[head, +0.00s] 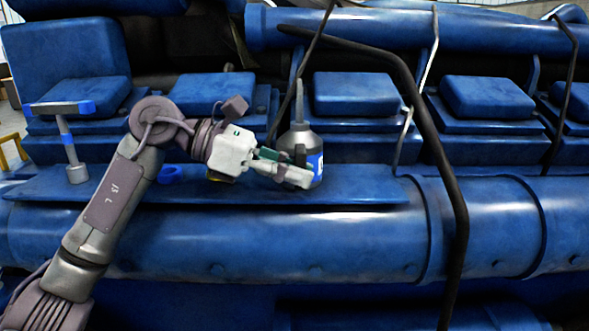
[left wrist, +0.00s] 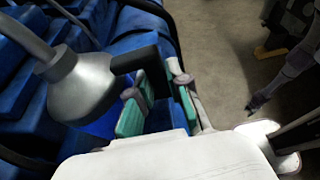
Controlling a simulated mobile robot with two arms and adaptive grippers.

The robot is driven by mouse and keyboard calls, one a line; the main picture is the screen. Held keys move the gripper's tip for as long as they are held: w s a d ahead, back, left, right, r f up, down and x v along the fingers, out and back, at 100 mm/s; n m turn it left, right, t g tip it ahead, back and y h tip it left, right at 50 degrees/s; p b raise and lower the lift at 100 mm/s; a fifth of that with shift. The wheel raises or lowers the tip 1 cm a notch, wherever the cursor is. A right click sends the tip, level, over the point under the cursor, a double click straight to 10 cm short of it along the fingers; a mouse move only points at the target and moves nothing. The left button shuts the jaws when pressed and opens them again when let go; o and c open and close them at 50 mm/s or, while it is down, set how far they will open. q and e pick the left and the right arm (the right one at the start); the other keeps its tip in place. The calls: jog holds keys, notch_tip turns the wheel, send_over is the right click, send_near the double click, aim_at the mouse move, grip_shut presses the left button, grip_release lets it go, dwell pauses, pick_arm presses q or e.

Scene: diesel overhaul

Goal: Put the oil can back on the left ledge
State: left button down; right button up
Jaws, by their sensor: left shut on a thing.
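The oil can (head: 300,138) is grey with a blue label and a thin spout pointing up. It stands about upright at the middle of the head view, over the right half of the blue ledge (head: 228,192). I cannot tell whether its base touches the ledge. My left gripper (head: 285,170) reaches it from the left and is shut on it. In the left wrist view the can's grey body (left wrist: 80,88) is at the left, and its black handle runs to the green-padded fingers (left wrist: 158,112). A grey arm at the right of that view seems to be my right one; its fingers are unclear.
A T-handled tool (head: 66,140) stands at the ledge's left end. A blue ring (head: 170,173) lies on the ledge behind my arm. A dark bent pipe (head: 435,130) crosses in front of the engine, right of the can. The ledge right of the can is clear.

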pick_arm(q)
jog(key=c, duration=1)
grip_release()
jog(key=shift+c, duration=0.2)
jog(key=shift+f, duration=0.1)
